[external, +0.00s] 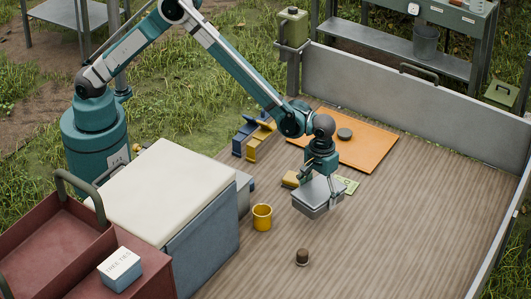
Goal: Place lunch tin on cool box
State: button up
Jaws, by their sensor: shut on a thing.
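The lunch tin (319,197) is a grey, rounded box with a lid. My gripper (320,178) points down and is shut on the tin at its top. The tin appears to be held above the wooden deck, though the exact height is hard to tell. The cool box (160,185) stands to the left, with a cream lid and blue-grey sides. Its top is bare. The tin is to the right of the cool box and apart from it.
A yellow cup (262,217) stands between the cool box and the tin. A small dark jar (302,257) stands nearer the front. An orange mat (365,148) lies behind. A red crate (45,235) and a labelled box (120,268) are at the left. The deck's right side is clear.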

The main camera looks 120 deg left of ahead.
notch_tip(320, 180, up, 42)
jog(key=s+d+m+p, duration=0.3)
jog(key=d, duration=0.8)
jog(key=s+d+m+p, duration=0.2)
jog(key=s+d+p, duration=0.2)
jog(key=d, duration=0.6)
jog(key=s+d+m+p, duration=0.3)
jog(key=d, duration=0.8)
jog(key=s+d+m+p, duration=0.7)
jog(key=s+d+p, duration=0.2)
jog(key=s+d, duration=1.2)
jog(key=shift+s+a+f, duration=0.1)
jog(key=shift+s+f, duration=0.1)
jog(key=shift+f, duration=0.65)
jog(key=shift+s+a+f, duration=0.1)
jog(key=shift+s+f, duration=0.05)
jog(key=shift+f, duration=0.75)
jog(key=shift+s+a+f, duration=0.1)
jog(key=shift+s+f, duration=0.1)
jog(key=shift+f, duration=0.65)
jog(key=shift+f, duration=0.1)
